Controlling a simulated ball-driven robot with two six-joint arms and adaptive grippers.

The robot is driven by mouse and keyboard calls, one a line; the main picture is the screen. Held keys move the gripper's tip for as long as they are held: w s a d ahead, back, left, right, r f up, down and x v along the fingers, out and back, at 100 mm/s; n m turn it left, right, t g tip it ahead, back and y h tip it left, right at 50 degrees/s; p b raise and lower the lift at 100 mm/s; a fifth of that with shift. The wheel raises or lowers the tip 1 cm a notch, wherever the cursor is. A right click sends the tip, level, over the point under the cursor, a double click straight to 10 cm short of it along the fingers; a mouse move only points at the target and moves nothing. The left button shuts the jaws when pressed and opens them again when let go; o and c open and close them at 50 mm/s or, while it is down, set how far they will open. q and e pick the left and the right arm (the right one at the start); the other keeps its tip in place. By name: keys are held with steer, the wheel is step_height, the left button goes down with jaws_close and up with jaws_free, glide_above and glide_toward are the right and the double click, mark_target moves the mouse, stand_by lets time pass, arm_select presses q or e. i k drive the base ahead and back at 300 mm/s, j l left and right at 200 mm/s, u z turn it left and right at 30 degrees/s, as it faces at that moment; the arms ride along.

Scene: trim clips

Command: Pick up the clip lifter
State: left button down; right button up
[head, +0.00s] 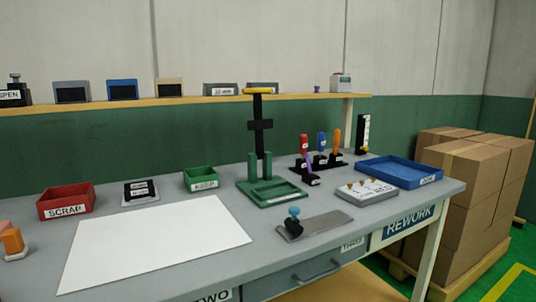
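Neither of my grippers is in view. Several upright tools stand in a black rack (325,164) near the back right of the bench: a red-handled tool (303,145), a blue-handled tool (321,142), an orange-handled tool (337,140) and a purple-handled tool (307,168) in front of them. The working ends are hidden or too small to make out. I cannot tell which of these, if any, is the clip lifter.
A green fixture (283,193) with a tall black post stands left of the rack. A white plate (379,194) with small brown pieces and a blue tray (414,182) lie right. A metal plate (325,224) with a blue-knobbed clamp lies in front. A white sheet (155,240) covers the left-middle.

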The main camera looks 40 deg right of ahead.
mark_target(337, 132)
steer(key=z, duration=1.85)
steer(key=u, duration=2.5)
steer(key=z, duration=2.5)
